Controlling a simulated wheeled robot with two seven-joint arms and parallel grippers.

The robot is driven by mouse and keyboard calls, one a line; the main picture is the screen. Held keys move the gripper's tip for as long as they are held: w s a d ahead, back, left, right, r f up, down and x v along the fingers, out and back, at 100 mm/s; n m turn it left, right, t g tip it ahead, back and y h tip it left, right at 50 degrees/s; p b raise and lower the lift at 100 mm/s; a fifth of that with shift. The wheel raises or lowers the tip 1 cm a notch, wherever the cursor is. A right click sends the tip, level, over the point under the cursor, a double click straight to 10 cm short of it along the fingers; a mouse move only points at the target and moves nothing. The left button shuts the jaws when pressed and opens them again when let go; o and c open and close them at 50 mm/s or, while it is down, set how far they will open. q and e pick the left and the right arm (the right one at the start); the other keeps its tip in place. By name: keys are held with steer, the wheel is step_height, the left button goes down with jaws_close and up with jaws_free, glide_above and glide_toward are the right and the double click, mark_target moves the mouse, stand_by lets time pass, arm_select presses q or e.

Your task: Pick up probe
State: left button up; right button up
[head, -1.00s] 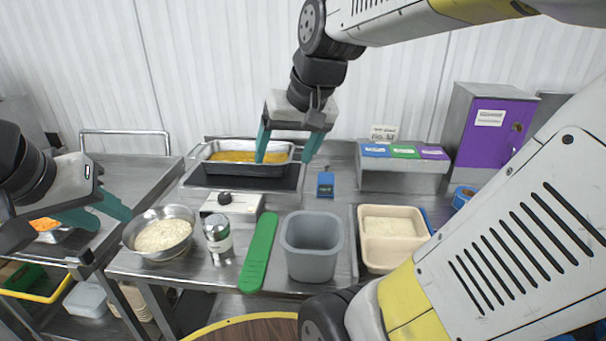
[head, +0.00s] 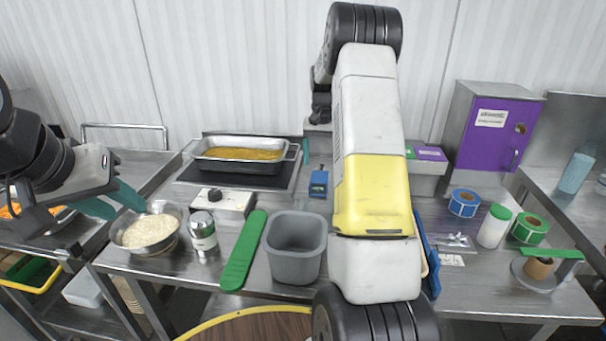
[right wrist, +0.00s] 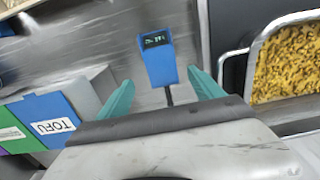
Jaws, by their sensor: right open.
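The probe (head: 318,184) is a small blue handheld device lying on the steel table, right of the hot plate. In the right wrist view the probe (right wrist: 160,62) shows its dark display, with a thin dark stem running down towards my gripper. My right gripper (right wrist: 160,76) is open, its teal fingers on either side of the probe in that view; I see no grip on it. In the head view that gripper is mostly hidden behind my right arm, with a teal finger showing near the tray. My left gripper (head: 112,201) is open and empty, left of the rice bowl.
A metal tray of yellow food (head: 240,154) sits on the hot plate close to the probe. A purple cabinet (head: 492,135) is at right.

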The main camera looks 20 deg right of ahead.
mark_target(320, 176)
steer(key=f, duration=0.7)
steer(key=shift+a+f, duration=0.1)
steer(key=shift+a, duration=0.1)
steer(key=c, duration=1.5)
steer(key=shift+o, duration=0.2)
step_height(320, 176, up, 16)
